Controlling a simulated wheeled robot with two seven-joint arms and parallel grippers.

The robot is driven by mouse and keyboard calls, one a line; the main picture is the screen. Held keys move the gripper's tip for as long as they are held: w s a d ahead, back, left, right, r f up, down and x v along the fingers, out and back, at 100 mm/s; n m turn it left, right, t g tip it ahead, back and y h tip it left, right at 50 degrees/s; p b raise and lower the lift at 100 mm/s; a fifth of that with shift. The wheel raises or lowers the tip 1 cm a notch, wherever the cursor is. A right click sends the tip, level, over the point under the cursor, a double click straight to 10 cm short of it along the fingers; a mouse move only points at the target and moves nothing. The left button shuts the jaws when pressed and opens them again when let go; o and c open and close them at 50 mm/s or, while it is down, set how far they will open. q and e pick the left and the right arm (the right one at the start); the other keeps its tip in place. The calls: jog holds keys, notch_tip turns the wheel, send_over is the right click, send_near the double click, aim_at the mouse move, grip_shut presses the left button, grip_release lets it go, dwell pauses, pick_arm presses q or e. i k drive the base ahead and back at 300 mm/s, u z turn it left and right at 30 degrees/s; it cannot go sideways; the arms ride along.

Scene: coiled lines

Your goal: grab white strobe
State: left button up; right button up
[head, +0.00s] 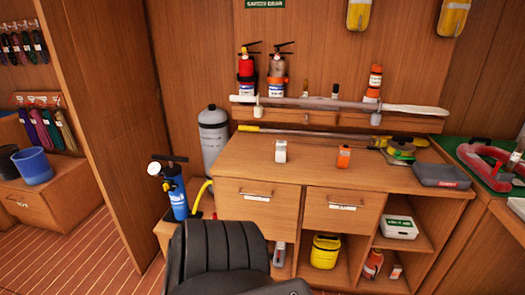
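A small white upright device (281,152), which looks like the white strobe, stands on the wooden counter (240,160), left of its middle. A similar small orange device (344,157) stands to its right, apart from it. Nothing covers the white one from this view. Neither of my grippers shows in the head view.
A dark ribbed shape like a chair back (217,258) stands before the counter's left front. A blue pump (174,192) and grey cylinder (213,138) stand left.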

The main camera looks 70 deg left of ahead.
aim_at(281, 151)
jog(key=u, duration=0.75)
jog(key=i, duration=0.7)
jog(key=u, duration=0.75)
